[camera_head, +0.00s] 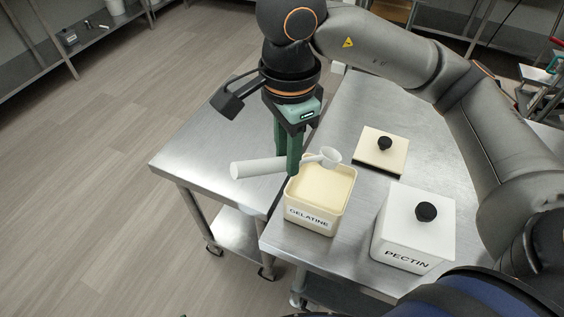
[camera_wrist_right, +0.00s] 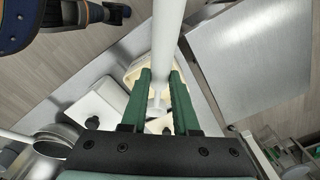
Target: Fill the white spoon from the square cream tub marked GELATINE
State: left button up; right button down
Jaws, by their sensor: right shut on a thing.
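The square cream tub marked GELATINE (camera_head: 311,218) stands open near the table's front edge, with pale contents (camera_head: 322,187) close below its rim. My right gripper (camera_head: 290,167) points down at the tub's left side, its green fingers shut on the white spoon (camera_head: 258,168). The spoon's thick handle sticks out to the left. Its small bowl (camera_head: 331,155) is over the tub's back rim, seemingly above the contents; I cannot tell whether it holds anything. In the wrist view the spoon (camera_wrist_right: 168,40) runs between the fingers (camera_wrist_right: 159,90) and partly covers the tub (camera_wrist_right: 134,72). My left gripper is not in view.
A cream lid with a black knob (camera_head: 371,155) lies behind the tub. A white lidded tub marked PECTIN (camera_head: 399,255) stands to the right. The steel table (camera_head: 352,110) is clear behind, and another steel table (camera_head: 200,150) at left is bare.

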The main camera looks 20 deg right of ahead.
aim_at(305, 159)
jog(key=d+y+b, duration=0.1)
jog(key=y, duration=0.1)
jog(key=d+y+b, duration=0.1)
jog(key=y+b, duration=0.1)
jog(key=shift+w+d+b, duration=0.1)
jog(key=shift+d+b, duration=0.1)
jog(key=shift+b, duration=0.1)
jog(key=y+b, duration=0.1)
jog(key=d+y+b, duration=0.1)
jog(key=b, duration=0.1)
jog(key=shift+r+y, duration=0.25)
jog(key=shift+y, duration=0.15)
jog(key=shift+d+f+b, duration=0.1)
jog(key=shift+b, duration=0.45)
jog(key=shift+f+b, duration=0.7)
jog(key=shift+f, duration=0.05)
notch_tip(305, 159, down, 2)
jog(key=shift+f+b, duration=0.15)
jog(key=shift+b, duration=0.85)
jog(key=shift+f+b, duration=0.65)
jog(key=shift+f, duration=0.05)
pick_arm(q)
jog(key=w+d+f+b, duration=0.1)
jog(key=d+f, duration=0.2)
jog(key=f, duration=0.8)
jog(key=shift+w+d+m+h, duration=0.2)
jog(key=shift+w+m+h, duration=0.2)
pick_arm(e)
jog(key=shift+f, duration=0.75)
